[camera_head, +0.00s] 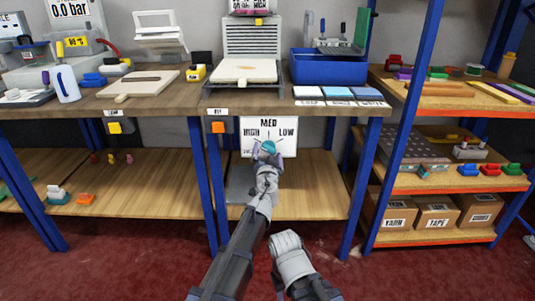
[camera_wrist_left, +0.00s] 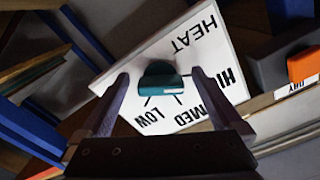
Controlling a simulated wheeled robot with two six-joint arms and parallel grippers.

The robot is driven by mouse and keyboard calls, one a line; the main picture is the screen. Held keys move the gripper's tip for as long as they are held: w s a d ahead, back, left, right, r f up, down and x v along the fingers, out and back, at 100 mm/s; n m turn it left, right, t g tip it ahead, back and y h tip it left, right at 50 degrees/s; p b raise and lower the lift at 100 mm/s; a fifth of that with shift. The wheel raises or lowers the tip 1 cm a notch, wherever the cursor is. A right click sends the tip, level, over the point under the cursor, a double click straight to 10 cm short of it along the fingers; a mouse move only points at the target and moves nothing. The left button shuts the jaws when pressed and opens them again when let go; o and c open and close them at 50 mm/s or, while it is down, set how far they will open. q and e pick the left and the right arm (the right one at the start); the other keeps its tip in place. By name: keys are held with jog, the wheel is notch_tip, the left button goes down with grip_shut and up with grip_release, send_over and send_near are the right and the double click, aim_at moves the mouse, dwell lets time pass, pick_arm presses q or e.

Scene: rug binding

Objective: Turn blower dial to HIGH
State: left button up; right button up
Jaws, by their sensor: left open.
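The blower dial is a teal knob (camera_head: 268,146) on a white panel (camera_head: 288,149) under the table; the panel is marked HIGH at left, MED at top and LOW at right. My left gripper (camera_head: 262,154) is at the panel, in front of the knob. In the left wrist view the open fingers (camera_wrist_left: 157,80) stand either side of the knob (camera_wrist_left: 158,70), with gaps visible. The panel there (camera_wrist_left: 205,60) looks tilted, and the finger at right partly covers HIGH. I cannot tell which mark the knob points to.
An orange switch (camera_head: 218,127) is on the table edge left of the panel, under a DRY label. A blue table leg (camera_head: 196,165) stands left of my left arm. A blue bin (camera_head: 328,72) is on the tabletop above. The lower shelf (camera_head: 315,190) is clear at right.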

pick_arm(q)
jog(key=s, duration=0.7)
jog(key=shift+s, duration=0.4)
